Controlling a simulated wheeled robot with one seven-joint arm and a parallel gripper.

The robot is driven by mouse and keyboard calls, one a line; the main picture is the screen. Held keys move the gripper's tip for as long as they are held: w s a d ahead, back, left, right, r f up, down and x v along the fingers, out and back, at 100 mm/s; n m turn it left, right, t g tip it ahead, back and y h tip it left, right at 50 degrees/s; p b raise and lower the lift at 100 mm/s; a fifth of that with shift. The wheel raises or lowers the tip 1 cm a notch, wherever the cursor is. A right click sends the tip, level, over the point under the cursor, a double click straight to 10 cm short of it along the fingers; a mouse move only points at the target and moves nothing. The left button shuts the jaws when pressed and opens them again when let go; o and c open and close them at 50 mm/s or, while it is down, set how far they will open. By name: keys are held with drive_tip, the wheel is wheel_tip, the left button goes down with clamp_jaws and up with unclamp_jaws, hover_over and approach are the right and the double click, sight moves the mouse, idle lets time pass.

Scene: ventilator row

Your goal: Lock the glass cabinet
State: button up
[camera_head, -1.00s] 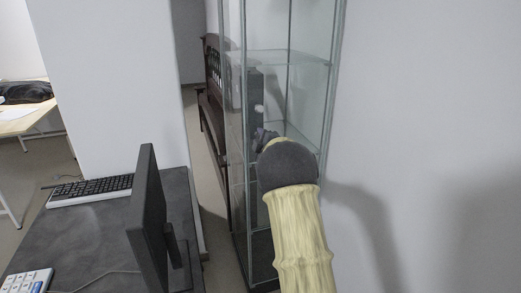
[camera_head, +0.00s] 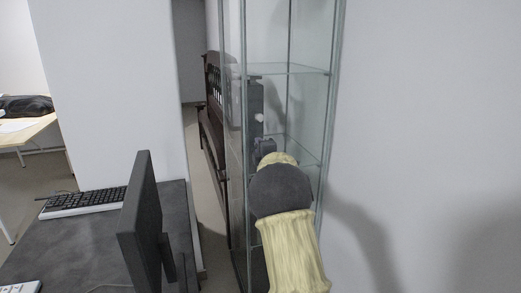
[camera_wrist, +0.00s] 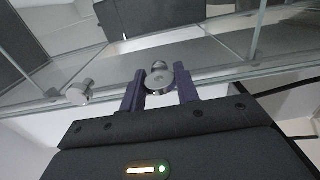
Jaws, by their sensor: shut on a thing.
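The tall glass cabinet (camera_head: 300,69) stands against the wall in the head view, with clear panes, thin edges and glass shelves. In the wrist view a small round metal lock knob (camera_wrist: 157,88) sits at the cabinet's edge between my gripper's two dark purple fingers (camera_wrist: 159,90). My gripper is shut on this knob. A second pale knob (camera_wrist: 78,93) stands to the left, clear of the fingers; a pale knob also shows above my gripper in the head view (camera_head: 259,118). In the head view my gripper (camera_head: 264,147) is at the cabinet front, its fingertips partly hidden by my arm.
A dark desk (camera_head: 75,240) with a monitor (camera_head: 147,215) and a keyboard (camera_head: 84,202) is at the left. A dark wooden bench (camera_head: 211,125) stands behind the cabinet's left side. A plain wall is close on the right.

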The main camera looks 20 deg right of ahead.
drive_tip(key=o, duration=1)
drive_tip(key=shift+a, duration=0.1)
drive_tip(key=shift+s, duration=0.1)
drive_tip(key=s, duration=1.1)
drive_tip(key=s+b, duration=0.1)
drive_tip(key=s, duration=0.5)
drive_tip(key=shift+s+a, duration=0.15)
drive_tip(key=shift+a, duration=0.15)
